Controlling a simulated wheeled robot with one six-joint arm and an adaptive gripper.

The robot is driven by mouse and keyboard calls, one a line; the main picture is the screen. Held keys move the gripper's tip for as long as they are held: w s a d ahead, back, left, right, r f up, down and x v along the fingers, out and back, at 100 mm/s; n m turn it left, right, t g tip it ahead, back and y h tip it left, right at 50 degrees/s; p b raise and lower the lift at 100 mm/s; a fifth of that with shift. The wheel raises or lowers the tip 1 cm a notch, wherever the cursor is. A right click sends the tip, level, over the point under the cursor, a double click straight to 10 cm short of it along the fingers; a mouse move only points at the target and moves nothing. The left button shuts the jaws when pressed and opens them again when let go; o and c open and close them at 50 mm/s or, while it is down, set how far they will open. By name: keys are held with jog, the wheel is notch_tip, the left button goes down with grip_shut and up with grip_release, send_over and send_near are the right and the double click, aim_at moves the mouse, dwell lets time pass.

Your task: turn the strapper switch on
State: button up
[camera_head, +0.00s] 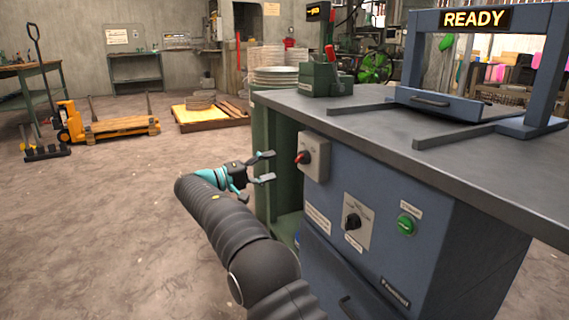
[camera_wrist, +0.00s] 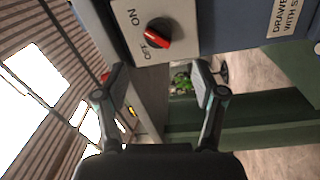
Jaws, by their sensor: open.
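The strapper switch is a red knob (camera_head: 303,157) on a pale grey box (camera_head: 316,150) at the left end of the strapper's blue front panel. In the wrist view the red knob (camera_wrist: 157,37) sits at the top, between the fingers' directions and beyond their tips. Its plate (camera_wrist: 128,36) carries the labels ON and OFF; I cannot tell for sure which one the knob points to. My gripper (camera_head: 267,167) is open and empty, a short way left of the switch and apart from it. Both fingers of my gripper (camera_wrist: 158,84) show in the wrist view.
The strapper's grey top (camera_head: 370,125) overhangs the panel. A lit READY display (camera_head: 474,19) is on its arch. A black dial (camera_head: 352,221) and green button (camera_head: 406,225) are farther right on the panel. A green frame (camera_head: 285,180) stands behind my gripper. Floor at left is open.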

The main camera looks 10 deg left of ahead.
jog(key=shift+v, duration=1.25)
